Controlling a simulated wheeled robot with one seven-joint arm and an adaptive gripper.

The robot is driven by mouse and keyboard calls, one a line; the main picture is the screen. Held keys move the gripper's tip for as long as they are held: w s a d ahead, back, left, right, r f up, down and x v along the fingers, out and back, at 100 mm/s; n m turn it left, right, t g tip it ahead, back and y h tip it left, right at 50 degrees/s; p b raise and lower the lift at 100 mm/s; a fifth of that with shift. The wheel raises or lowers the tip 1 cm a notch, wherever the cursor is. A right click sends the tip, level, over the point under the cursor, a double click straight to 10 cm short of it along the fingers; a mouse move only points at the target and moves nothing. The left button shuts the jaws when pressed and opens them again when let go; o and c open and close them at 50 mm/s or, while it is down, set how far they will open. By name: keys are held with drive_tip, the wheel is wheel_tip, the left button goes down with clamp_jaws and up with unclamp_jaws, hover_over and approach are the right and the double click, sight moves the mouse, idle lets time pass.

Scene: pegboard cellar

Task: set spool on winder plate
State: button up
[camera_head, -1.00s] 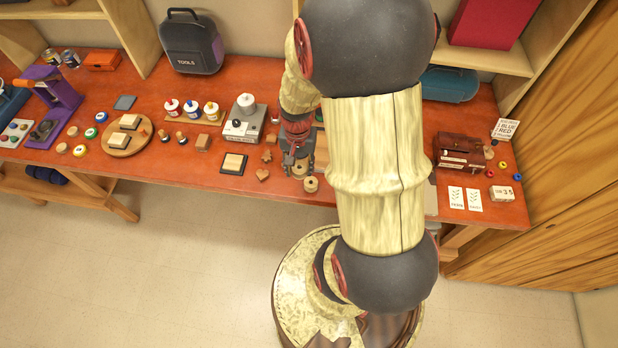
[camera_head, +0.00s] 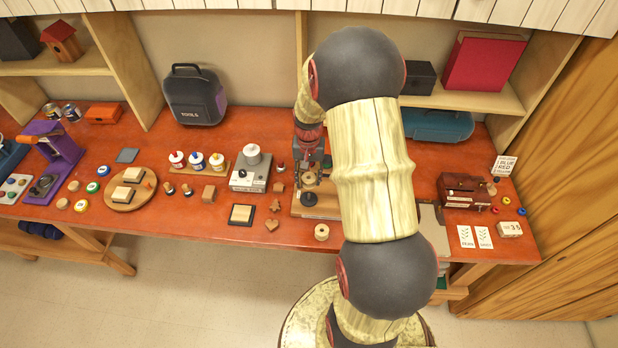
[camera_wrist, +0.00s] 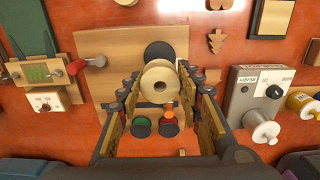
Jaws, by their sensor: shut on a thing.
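My gripper (camera_head: 309,176) is shut on a pale wooden spool (camera_wrist: 157,82), gripping it at the sides. The spool's flange and centre hole face the wrist camera, and it also shows in the head view (camera_head: 309,181). The winder's wooden base (camera_wrist: 118,82) lies below, with a black round plate (camera_wrist: 157,49) partly hidden by the spool in the wrist view. In the head view the plate (camera_head: 310,199) lies just in front of the held spool. The spool appears above the base; its height is unclear. A second spool (camera_head: 321,232) stands near the table's front edge.
A crank with a red handle (camera_wrist: 97,62) sits beside the plate in the wrist view. A grey dial box (camera_head: 250,170) stands left of the winder. Wooden shapes (camera_head: 272,225) lie between. My arm hides part of the table to the right.

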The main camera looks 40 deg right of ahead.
sight(309, 194)
drive_tip(key=shift+f+b, duration=1.35)
drive_tip(key=shift+f, duration=1.05)
drive_tip(key=shift+f+b, duration=1.05)
drive_tip(key=shift+f, duration=0.8)
idle(1.6)
idle(0.6)
drive_tip(key=o, duration=0.9)
drive_tip(key=shift+o, duration=1.1)
drive_tip(key=shift+o, duration=0.9)
drive_tip(key=shift+r, duration=0.1)
